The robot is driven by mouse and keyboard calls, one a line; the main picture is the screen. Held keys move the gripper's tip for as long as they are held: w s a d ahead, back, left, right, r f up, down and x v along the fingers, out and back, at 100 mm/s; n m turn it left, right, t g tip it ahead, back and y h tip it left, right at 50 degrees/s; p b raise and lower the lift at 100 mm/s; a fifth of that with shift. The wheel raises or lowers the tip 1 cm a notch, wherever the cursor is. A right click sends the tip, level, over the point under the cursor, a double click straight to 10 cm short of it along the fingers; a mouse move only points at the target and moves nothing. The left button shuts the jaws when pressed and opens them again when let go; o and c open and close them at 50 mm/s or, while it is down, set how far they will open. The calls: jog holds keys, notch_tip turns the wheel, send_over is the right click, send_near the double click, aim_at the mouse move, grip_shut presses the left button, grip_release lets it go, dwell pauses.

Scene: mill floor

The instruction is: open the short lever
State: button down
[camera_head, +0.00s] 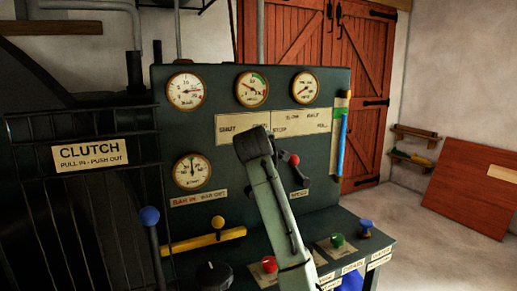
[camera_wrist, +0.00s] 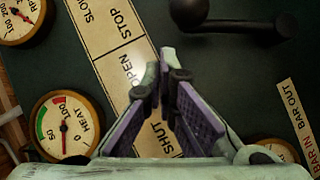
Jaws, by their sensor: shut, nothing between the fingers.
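A dark lever (camera_wrist: 245,30) with a rounded end lies against the panel at the upper right of the wrist view. In the head view a dark lever with a red knob (camera_head: 294,160) shows just right of my gripper, partly hidden by it; I cannot tell whether these are the same lever, or which is the short one. My gripper (camera_wrist: 166,72) is shut and empty, its fingertips together in front of the label plate (camera_wrist: 102,42), near the words OPEN and SHUT. In the head view my gripper (camera_head: 254,138) covers part of this plate.
The dark panel (camera_head: 225,155) carries several gauges, including one at top left (camera_head: 187,91). A yellow bar (camera_head: 203,242) and a blue-knobbed lever (camera_head: 150,216) stand at lower left. Red (camera_head: 269,264) and green (camera_head: 337,241) knobs sit on the ledge.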

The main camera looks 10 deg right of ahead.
jog(key=r+b+v, duration=0.1)
jog(key=b+v, duration=0.3)
jog(key=v, duration=0.6)
jog(key=shift+d+b, duration=0.25)
jog(key=shift+b, duration=0.05)
jog(key=shift+r, duration=0.2)
